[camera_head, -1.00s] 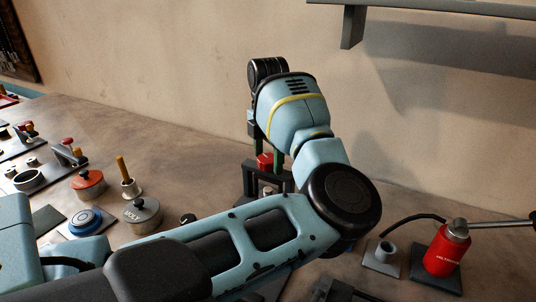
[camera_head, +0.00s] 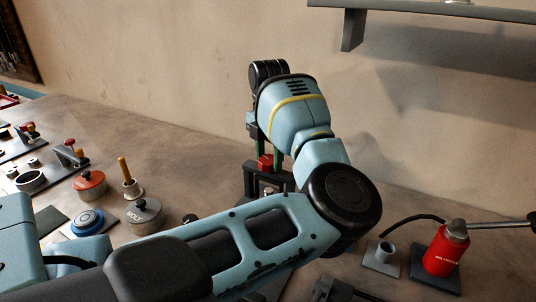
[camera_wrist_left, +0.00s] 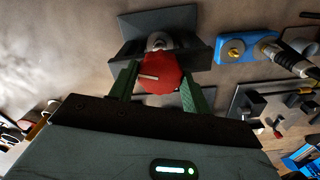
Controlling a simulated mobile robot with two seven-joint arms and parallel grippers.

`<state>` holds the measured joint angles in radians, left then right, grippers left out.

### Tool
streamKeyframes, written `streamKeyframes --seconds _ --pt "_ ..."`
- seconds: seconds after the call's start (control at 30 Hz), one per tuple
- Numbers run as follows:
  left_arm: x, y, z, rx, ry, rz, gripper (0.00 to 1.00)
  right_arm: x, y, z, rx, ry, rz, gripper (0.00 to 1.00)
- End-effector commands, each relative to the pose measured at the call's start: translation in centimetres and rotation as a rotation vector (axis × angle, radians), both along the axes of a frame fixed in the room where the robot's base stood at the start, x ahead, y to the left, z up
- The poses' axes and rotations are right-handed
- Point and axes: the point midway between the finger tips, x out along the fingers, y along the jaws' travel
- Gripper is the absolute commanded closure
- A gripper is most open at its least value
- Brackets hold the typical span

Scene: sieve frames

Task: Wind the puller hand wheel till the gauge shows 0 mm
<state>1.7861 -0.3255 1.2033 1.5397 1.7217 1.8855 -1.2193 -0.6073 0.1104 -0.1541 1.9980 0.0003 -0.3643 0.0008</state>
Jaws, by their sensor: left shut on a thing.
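The red hand wheel (camera_head: 265,163) sits on top of the dark puller frame (camera_head: 248,181), under my left gripper (camera_head: 262,158). In the left wrist view the wheel (camera_wrist_left: 162,73) is an angular red knob with a pale mark on its face. The green fingers of my left gripper (camera_wrist_left: 160,85) stand on both sides of it, shut on it. The puller's dark plate and a round metal part (camera_wrist_left: 158,42) show behind the wheel. My left arm hides the lower part of the puller in the head view. I cannot make out a gauge reading. My right gripper is not in view.
Lidded pots, including a grey one (camera_head: 143,211) and a red one (camera_head: 90,183), stand at left. A shelf (camera_head: 430,10) hangs on the wall.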

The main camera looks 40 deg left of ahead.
Motion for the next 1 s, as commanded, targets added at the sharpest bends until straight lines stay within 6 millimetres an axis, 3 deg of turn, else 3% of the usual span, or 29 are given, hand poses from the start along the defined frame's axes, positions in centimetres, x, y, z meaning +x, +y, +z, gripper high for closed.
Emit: streamKeyframes --seconds 0.43,1.0 --pt "0.0 0.0 0.2 0.000 -0.001 0.408 0.75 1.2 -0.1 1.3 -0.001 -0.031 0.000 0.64" --pt "0.0 0.0 0.0 0.000 0.000 0.950 0.75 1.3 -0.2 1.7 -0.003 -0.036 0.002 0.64"
